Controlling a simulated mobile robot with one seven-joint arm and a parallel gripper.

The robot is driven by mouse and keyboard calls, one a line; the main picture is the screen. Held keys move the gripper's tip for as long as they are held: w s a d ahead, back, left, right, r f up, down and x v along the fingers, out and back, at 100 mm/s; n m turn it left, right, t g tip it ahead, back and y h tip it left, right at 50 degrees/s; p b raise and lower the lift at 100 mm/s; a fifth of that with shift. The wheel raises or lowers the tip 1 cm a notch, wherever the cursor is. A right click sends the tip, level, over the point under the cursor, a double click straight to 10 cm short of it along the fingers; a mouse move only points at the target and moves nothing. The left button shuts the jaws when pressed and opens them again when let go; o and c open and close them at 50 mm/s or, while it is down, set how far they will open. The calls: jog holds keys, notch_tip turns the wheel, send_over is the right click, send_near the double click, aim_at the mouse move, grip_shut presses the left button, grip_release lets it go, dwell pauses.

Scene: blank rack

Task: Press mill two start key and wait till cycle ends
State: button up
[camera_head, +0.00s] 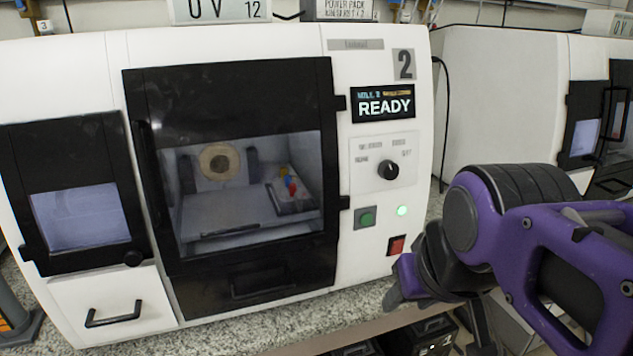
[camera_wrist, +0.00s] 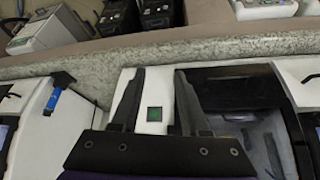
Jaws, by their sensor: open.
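Mill two (camera_head: 230,42) is a white machine with a "2" plate and a display (camera_head: 383,104) reading READY. Its green square start key (camera_head: 366,217) is low on the right-hand panel. The black-framed door (camera_head: 230,85) appears closed. My gripper (camera_head: 405,278) is in front of the counter, right of and below the green key. In the wrist view my gripper (camera_wrist: 160,75) is open and empty, and the green key (camera_wrist: 154,114) shows between its fingers. I cannot tell the distance to the panel.
A dark selector knob (camera_head: 388,170) is above the keys. A second white machine (camera_head: 500,90) stands at the right. The speckled counter edge (camera_head: 280,325) runs below the mill, with dark boxes (camera_head: 425,335) underneath. A small drawer with a handle (camera_head: 113,315) is at lower left.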

jog(key=shift+r, duration=0.1)
grip_shut()
dwell(1.8)
